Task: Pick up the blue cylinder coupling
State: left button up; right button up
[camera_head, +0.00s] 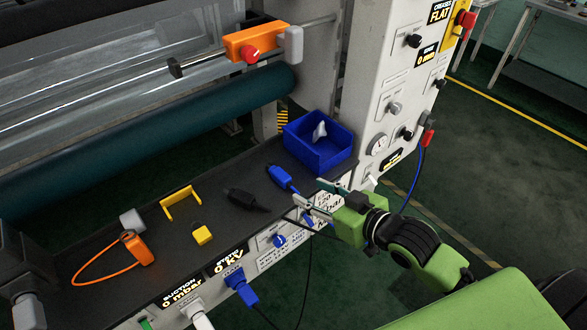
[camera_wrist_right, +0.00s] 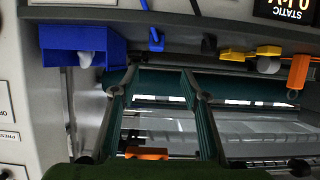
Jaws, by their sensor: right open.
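In the right wrist view the coupling (camera_wrist_right: 156,40) shows near the top, beyond the space between the open fingers of my right gripper (camera_wrist_right: 160,72). It does not touch them there. My left gripper is not in view.
A blue bin (camera_head: 303,150) holding a white piece stands at the shelf's right end. The control column (camera_head: 390,90) rises behind the gripper.

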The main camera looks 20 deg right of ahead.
aim_at(288, 180)
jog(key=x, duration=0.7)
jog(key=shift+w+d+f+p, duration=0.1)
jog(key=shift+w+f+p, duration=0.15)
jog(key=shift+p, duration=0.1)
jog(key=shift+w+f, duration=0.15)
jog(key=shift+w, duration=0.2)
jog(key=shift+w+f, duration=0.15)
jog(key=shift+w, duration=0.2)
jog(key=x, duration=0.2)
jog(key=p+x, duration=0.1)
jog(key=x, duration=0.1)
jog(key=shift+f, duration=0.25)
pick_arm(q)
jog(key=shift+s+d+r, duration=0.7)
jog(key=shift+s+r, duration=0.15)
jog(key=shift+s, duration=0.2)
pick_arm(e)
jog(key=shift+f, duration=0.1)
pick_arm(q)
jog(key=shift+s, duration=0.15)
pick_arm(e)
grip_shut()
